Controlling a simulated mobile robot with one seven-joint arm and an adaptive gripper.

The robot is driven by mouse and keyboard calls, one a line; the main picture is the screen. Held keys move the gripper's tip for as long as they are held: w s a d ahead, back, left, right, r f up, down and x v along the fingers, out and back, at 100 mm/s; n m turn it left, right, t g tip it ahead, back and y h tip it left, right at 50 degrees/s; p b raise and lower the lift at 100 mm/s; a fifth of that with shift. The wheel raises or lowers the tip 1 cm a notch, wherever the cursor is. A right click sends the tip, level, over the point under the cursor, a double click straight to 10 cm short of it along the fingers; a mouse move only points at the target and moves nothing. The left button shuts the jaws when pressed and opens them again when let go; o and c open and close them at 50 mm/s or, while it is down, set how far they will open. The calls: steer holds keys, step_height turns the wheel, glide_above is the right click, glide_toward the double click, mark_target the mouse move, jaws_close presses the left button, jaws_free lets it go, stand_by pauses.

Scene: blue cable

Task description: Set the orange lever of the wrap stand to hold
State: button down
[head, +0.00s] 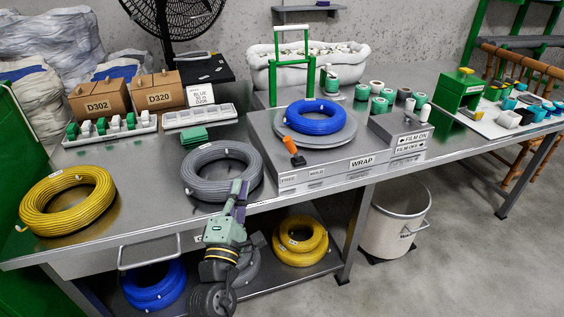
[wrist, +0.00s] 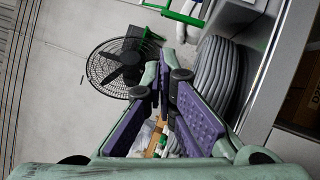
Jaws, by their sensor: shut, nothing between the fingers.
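The wrap stand (head: 346,161) is a grey metal box on the bench with a blue cable coil (head: 315,115) on its round plate. The orange lever (head: 289,145) sits at the stand's front left, tilted up and left from a dark pivot. Two small labels (head: 302,177) are on the front edge below it; I cannot read them surely. My gripper (head: 240,188) is shut and empty, in front of the grey coil (head: 196,187), left of and below the lever in the picture, apart from it. The wrist view shows my gripper's purple fingers (wrist: 166,78), but I cannot make out the lever there.
The grey coil (wrist: 218,75) is close by in the wrist view. A yellow coil (head: 68,201) lies at the bench's left. A green frame (head: 293,68) stands behind the blue coil. A film switch box (head: 400,134) is right of the stand. The bench right of the grey coil is narrow.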

mark_target(293, 149)
steer(key=d+f+h, duration=0.1)
steer(key=s+d+f+g+h, duration=0.1)
steer(key=d, duration=0.1)
steer(key=shift+d+f, duration=0.1)
steer(key=shift+f, duration=0.05)
steer(key=shift+w, duration=0.1)
steer(key=p+x, duration=0.1)
steer(key=x, duration=0.4)
steer(key=p+x, duration=0.2)
steer(key=x, duration=0.3)
steer(key=shift+r, duration=0.25)
steer(key=shift+w+d+r+p, duration=0.2)
steer(key=shift+w+d+p, duration=0.1)
steer(key=shift+d+p, duration=0.15)
steer(key=shift+w+d+r+p, duration=0.25)
steer(key=shift+d+p, duration=0.05)
steer(key=shift+d, duration=0.25)
steer(key=shift+w+d+r, duration=0.1)
steer(key=shift+w+d, duration=0.2)
steer(key=shift+d, duration=0.2)
